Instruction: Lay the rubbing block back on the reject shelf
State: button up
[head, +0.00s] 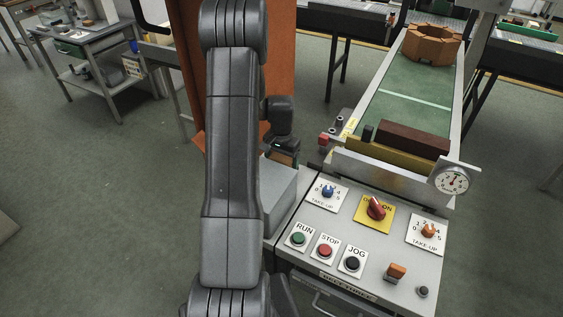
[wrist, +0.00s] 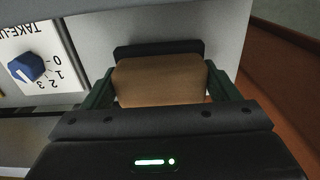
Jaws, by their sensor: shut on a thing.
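My gripper (wrist: 160,92) is shut on a tan block, which I take for the rubbing block (wrist: 160,80). The green-sided fingers press on its left and right sides in the wrist view. A dark strip (wrist: 158,48) lies just beyond it; I cannot tell whether it is part of the block. A pale grey surface is below and around them. In the head view my gripper (head: 285,154) is partly behind my arm, above a grey box-like ledge (head: 287,189) left of the control panel. I cannot tell whether block and ledge touch, or whether the ledge is the reject shelf.
The control panel (head: 340,268) has knobs and RUN, STOP and JOG buttons. Behind it is a green conveyor (head: 395,105) with a dark brown brick (head: 413,139), an orange-brown ring (head: 431,46) and a dial gauge (head: 453,180). An orange panel (head: 279,60) stands behind my arm.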

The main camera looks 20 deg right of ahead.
aim_at(282, 159)
jog(key=shift+f, duration=0.5)
jog(key=shift+f, duration=0.2)
jog(key=o, duration=1)
jog(key=shift+o, duration=0.2)
notch_tip(282, 159, up, 12)
jog(key=b, duration=0.1)
jog(key=shift+r, duration=0.25)
